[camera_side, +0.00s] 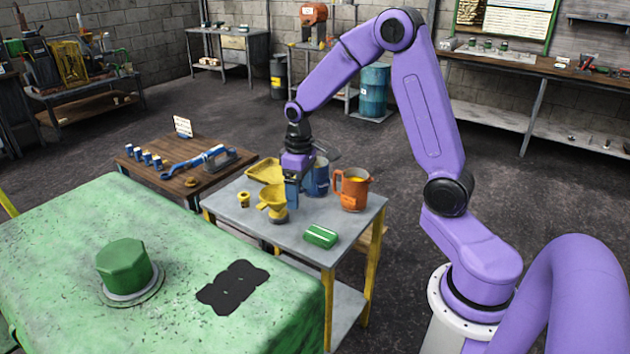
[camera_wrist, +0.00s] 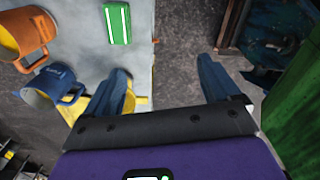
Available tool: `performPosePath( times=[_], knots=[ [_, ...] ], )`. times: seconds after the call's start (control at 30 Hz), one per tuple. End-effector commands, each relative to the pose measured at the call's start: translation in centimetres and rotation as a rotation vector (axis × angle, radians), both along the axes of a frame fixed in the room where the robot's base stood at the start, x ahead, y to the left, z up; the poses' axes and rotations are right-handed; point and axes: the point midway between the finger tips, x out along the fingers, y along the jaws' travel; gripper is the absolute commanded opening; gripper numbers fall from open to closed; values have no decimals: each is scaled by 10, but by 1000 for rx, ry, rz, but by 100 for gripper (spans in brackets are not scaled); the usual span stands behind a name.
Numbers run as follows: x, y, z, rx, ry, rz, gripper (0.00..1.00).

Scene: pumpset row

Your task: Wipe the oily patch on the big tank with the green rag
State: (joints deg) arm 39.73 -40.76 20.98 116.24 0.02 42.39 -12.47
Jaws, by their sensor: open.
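The green rag (camera_side: 320,236), folded with a pale stripe, lies flat near the front edge of the grey table. It also shows at the top of the wrist view (camera_wrist: 117,24). The big tank (camera_side: 60,260) is green and worn, at the lower left. The oily patch (camera_side: 233,287) is a black blot on the tank's top, right of its hexagonal cap (camera_side: 124,265). My gripper (camera_side: 292,206) is above the grey table, behind and left of the rag and apart from it. In the wrist view its fingers (camera_wrist: 160,88) are spread with nothing between them.
A yellow funnel (camera_side: 273,203), blue jug (camera_side: 317,178), orange jug (camera_side: 353,190) and yellow tray (camera_side: 266,170) crowd around my gripper on the grey table (camera_side: 228,209). A wooden table (camera_side: 160,180) with a blue wrench stands left. The table around the rag is clear.

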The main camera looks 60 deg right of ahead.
Motion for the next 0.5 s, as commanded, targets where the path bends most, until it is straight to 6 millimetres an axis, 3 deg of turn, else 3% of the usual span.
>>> performPosePath(
  times=[0.03,0.2,0.33,0.5],
  knots=[
    [7,-19,-8,0,5,-48,89],
    [21,-69,-27,0,7,-167,89],
    [24,-92,-35,1,8,-217,89],
    [25,-101,-42,1,8,-236,89]
  ],
)
